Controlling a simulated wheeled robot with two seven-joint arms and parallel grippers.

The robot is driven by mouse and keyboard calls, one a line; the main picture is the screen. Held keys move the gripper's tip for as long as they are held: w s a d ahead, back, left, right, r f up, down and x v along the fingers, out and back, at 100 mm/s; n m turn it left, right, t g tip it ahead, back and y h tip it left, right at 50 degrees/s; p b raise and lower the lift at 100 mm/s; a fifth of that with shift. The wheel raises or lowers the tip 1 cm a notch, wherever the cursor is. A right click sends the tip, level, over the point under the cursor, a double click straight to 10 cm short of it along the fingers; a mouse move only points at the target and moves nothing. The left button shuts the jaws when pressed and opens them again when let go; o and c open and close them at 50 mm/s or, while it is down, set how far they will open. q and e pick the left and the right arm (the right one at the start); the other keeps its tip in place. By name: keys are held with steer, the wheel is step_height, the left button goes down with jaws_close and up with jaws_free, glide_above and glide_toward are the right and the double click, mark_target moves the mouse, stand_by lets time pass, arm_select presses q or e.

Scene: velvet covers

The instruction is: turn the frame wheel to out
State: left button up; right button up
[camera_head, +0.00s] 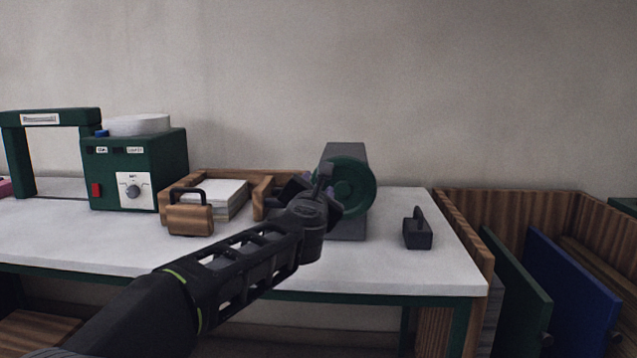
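The wheel is a dark green disc (357,188) on the front of an upright grey block (345,151) at the back of the table. My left arm reaches in from the lower left. My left gripper (325,181) is at the wheel's left side and overlaps it in the picture. I cannot tell whether the fingers touch the wheel or its handle, or whether they are open or shut. The wheel's left part is hidden behind the gripper. No "out" mark is readable on it. My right gripper is not in view.
A wooden tray (262,193) with white sheets and a wooden block with a handle (190,219) stand left of the wheel. A green machine (165,160) is farther left. A small dark handled block (417,233) sits right. A wooden rack (464,232) adjoins the table's right edge.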

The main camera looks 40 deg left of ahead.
arm_select(q)
steer(key=v, duration=0.3)
stand_by(0.6)
